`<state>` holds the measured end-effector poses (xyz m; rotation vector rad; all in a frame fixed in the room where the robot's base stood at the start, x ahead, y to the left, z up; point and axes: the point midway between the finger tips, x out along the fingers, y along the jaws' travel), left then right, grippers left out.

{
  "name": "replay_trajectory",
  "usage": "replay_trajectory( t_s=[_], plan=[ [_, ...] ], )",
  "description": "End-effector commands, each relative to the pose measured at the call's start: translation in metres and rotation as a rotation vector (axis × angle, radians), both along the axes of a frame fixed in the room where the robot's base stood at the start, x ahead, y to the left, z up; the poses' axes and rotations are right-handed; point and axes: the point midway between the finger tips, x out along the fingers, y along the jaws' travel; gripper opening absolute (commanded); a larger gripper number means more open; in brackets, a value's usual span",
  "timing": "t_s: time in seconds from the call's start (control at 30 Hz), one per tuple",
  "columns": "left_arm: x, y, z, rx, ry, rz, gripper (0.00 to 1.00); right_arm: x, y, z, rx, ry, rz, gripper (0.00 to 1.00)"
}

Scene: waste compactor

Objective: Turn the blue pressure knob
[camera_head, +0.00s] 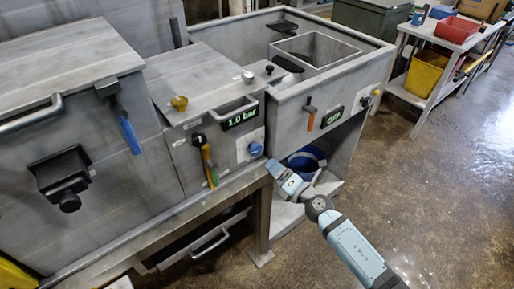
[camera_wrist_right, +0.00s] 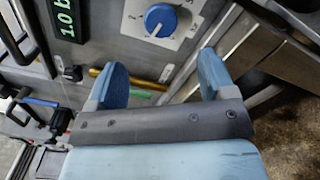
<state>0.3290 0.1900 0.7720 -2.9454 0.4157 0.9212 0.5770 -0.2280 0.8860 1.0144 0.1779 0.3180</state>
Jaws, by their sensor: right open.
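The blue pressure knob (camera_head: 255,148) sits on a white dial plate on the front of the grey machine, below the green "1.0 bar" display (camera_head: 240,117). In the right wrist view the knob (camera_wrist_right: 160,20) is near the top middle, with a white pointer line and dial marks around it. My right gripper (camera_head: 272,168) is just below and right of the knob in the head view. My left gripper is not in view.
A yellow-green handle (camera_head: 209,162) hangs left of the knob. An orange-handled lever (camera_head: 310,116) and an "OFF" display (camera_head: 332,117) are to the right. A blue bucket (camera_head: 305,162) stands below. A side table with red (camera_head: 456,29) and yellow (camera_head: 426,73) bins is at far right. The floor at right is clear.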

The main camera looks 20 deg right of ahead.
Motion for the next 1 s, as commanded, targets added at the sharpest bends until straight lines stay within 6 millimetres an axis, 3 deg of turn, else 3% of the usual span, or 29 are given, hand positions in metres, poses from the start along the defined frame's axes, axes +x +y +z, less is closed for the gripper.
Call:
replay_trajectory(
  t_s=[0.3,0.5,0.93,0.97,1.0],
  plan=[
    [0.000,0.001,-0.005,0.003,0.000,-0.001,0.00,0.065,0.024,0.000,0.002,-0.002,0.000,0.76],
    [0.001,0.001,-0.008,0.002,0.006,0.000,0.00,0.092,0.033,0.000,0.002,-0.001,0.000,0.76],
    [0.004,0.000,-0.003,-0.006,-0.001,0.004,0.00,0.102,0.037,0.000,0.001,0.000,0.000,0.76],
    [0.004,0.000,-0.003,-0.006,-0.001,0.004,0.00,0.102,0.037,0.000,0.002,0.001,0.000,0.74],
    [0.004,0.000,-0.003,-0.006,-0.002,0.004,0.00,0.102,0.037,0.000,0.002,0.001,0.000,0.65]
  ],
)
